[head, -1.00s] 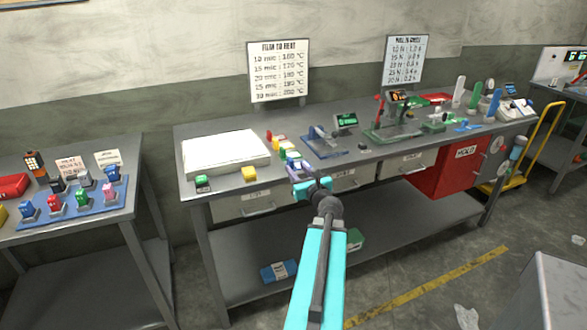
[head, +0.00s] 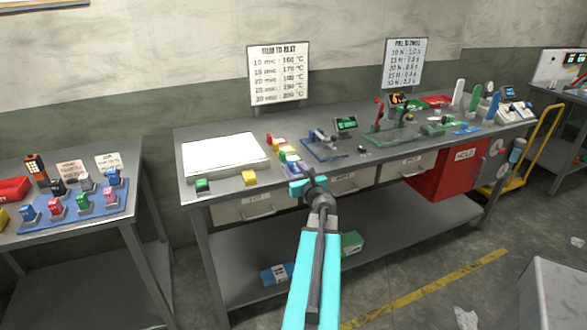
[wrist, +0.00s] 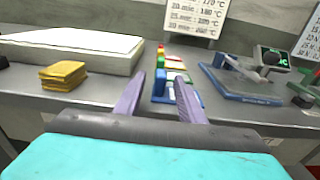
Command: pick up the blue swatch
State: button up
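My gripper (head: 301,180) is over the front edge of the middle bench in the head view. In the wrist view my gripper (wrist: 161,82) is open, with its two purple-grey fingers apart and nothing held between them. A row of small coloured swatches (wrist: 172,63) in red, yellow, green and white lies beyond the fingertips. Blue parts (wrist: 158,82) show at this row between the fingers, partly hidden by the right finger. I cannot tell whether they are the blue swatch or a blue holder. The swatch row (head: 284,150) is just behind my gripper in the head view.
A white slab (head: 225,155) and a yellow stack (head: 249,178) lie left of the swatches, with a green block (head: 202,186). A blue-based device (head: 325,146) stands to the right. A left table (head: 70,225) holds coloured stamp-like pieces on a blue tray.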

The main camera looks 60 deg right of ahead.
jog(key=shift+p+x, duration=0.35)
jog(key=shift+x, duration=1.4)
grip_shut()
